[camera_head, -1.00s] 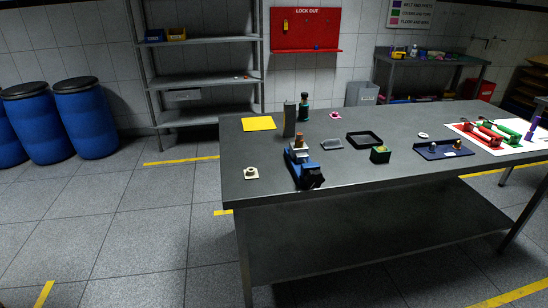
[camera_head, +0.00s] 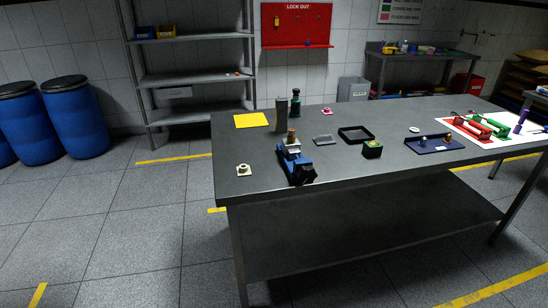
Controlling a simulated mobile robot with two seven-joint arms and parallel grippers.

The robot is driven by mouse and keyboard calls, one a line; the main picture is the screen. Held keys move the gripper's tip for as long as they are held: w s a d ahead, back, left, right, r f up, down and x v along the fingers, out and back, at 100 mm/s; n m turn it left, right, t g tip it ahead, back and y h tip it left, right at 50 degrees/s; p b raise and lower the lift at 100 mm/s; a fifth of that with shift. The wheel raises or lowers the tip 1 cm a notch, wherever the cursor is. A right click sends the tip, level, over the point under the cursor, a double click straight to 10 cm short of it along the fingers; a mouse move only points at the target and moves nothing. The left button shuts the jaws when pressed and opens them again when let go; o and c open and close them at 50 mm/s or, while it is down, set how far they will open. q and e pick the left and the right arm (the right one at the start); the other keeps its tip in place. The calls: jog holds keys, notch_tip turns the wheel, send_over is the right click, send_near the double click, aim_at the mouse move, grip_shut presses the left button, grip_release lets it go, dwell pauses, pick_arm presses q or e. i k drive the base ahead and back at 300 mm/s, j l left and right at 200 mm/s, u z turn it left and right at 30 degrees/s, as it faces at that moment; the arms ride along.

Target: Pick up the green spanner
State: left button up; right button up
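A green tool (camera_head: 488,127), which looks like the green spanner, lies at the right end of the steel table (camera_head: 240,203). It is on a white sheet (camera_head: 483,142), between a red tool (camera_head: 459,131) and an upright purple item (camera_head: 521,119). It is too small to make out its exact shape. Neither of my grippers shows in the head view.
The table also bears a blue vise-like device (camera_head: 297,163), a grey block (camera_head: 281,116), a black tray (camera_head: 356,134), a green-topped box (camera_head: 372,149), a dark blue plate (camera_head: 434,144) and a yellow sheet (camera_head: 251,120). Blue barrels (camera_head: 77,118) stand left. Floor in front is clear.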

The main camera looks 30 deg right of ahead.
aim_at(491, 122)
jog(key=z, duration=1.75)
